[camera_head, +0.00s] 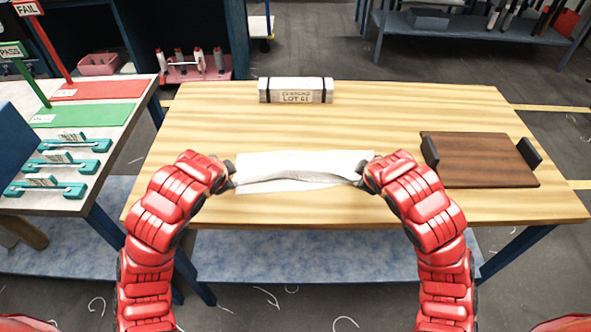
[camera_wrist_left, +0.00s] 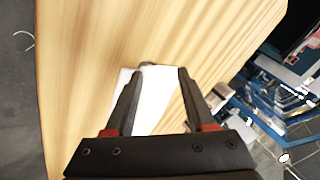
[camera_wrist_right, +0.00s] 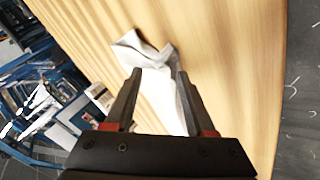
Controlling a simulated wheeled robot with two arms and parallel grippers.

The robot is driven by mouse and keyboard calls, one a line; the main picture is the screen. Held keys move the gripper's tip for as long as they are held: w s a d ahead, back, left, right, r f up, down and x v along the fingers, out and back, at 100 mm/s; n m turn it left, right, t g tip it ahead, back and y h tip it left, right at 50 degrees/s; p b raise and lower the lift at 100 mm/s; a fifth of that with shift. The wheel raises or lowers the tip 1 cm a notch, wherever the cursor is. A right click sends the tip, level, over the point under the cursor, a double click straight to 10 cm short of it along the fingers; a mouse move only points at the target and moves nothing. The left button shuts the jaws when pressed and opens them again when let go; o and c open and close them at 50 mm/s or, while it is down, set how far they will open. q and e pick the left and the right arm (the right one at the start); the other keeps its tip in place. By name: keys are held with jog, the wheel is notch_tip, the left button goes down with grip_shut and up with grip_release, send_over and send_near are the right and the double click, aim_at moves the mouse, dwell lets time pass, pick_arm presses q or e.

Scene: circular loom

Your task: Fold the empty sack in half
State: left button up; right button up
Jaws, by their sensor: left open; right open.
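The white sack (camera_head: 300,168) lies across the middle of the wooden table, near its front half. A raised crease runs along its length, and its front layer looks lifted or rumpled. My left gripper (camera_head: 232,173) is at the sack's left end and my right gripper (camera_head: 362,175) at its right end. In the left wrist view the open fingers (camera_wrist_left: 153,78) have the white sack (camera_wrist_left: 153,105) between and below them. In the right wrist view the open fingers (camera_wrist_right: 157,76) also straddle the sack (camera_wrist_right: 150,90), whose far end is bent and wrinkled. Contact is not clear.
A bundle marked LOT (camera_head: 296,91) with dark straps lies at the table's back. A brown board with dark handles (camera_head: 480,160) sits at the right. A side table (camera_head: 60,180) at the left holds red and green mats and teal holders. The wooden table (camera_head: 400,110) is otherwise clear.

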pick_arm(q)
notch_tip(320, 180, up, 7)
jog(key=s, duration=0.1)
jog(key=shift+s+r, duration=0.2)
jog(key=shift+s, duration=0.2)
pick_arm(e)
notch_tip(320, 180, up, 8)
jog(key=s, duration=0.1)
jog(key=shift+s+f, duration=0.25)
jog(key=shift+s, duration=0.15)
pick_arm(q)
jog(key=shift+a, duration=0.1)
jog(key=shift+c, duration=0.2)
pick_arm(e)
jog(key=shift+d, duration=0.1)
jog(key=shift+c, duration=0.2)
